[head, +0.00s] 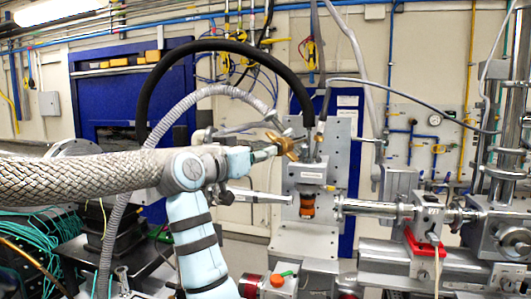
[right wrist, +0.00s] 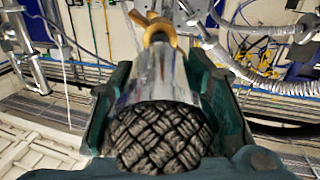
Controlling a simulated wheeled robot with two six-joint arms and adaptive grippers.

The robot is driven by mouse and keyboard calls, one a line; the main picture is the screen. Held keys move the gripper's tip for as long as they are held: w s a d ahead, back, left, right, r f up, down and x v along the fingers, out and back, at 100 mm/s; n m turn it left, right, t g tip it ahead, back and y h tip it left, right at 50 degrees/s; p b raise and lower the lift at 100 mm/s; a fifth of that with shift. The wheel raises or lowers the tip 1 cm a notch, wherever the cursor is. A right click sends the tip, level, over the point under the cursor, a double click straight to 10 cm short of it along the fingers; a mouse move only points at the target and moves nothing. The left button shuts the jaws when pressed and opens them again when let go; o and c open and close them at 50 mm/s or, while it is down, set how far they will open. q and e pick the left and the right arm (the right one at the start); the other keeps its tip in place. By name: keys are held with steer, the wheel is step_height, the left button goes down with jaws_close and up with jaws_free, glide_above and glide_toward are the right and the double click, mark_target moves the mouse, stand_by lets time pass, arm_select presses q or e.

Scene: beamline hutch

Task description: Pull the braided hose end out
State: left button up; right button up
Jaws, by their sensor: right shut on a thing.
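The braided hose end shows close up in the right wrist view: dark braid (right wrist: 160,138) runs into a shiny metal sleeve (right wrist: 152,82). A brass-coloured ring piece (right wrist: 155,28) sits at the sleeve's far end and also shows in the head view (head: 285,145). My right gripper (head: 268,152) is shut on the hose end, with its dark green fingers on both sides of the sleeve in the wrist view (right wrist: 158,75). I cannot tell whether the hose end is still seated in a port. My left gripper is not in view.
A thick pale braided hose (head: 70,177) crosses the left, passing close to my right wrist. A black hose (head: 225,44) arcs overhead. Right of the gripper stand a drilled upright plate (head: 338,150) and a labelled grey box (head: 312,174). Metal beam pipes (head: 375,208) lie farther right.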

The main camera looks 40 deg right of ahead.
steer(key=shift+s+a+r, duration=0.1)
steer(key=shift+s+a, duration=0.05)
steer(key=shift+a, duration=0.25)
steer(key=o, duration=1)
steer(key=shift+d, duration=0.15)
steer(key=shift+c, duration=0.2)
steer(key=v, duration=0.7)
steer(key=shift+a, duration=0.3)
steer(key=shift+d, duration=0.15)
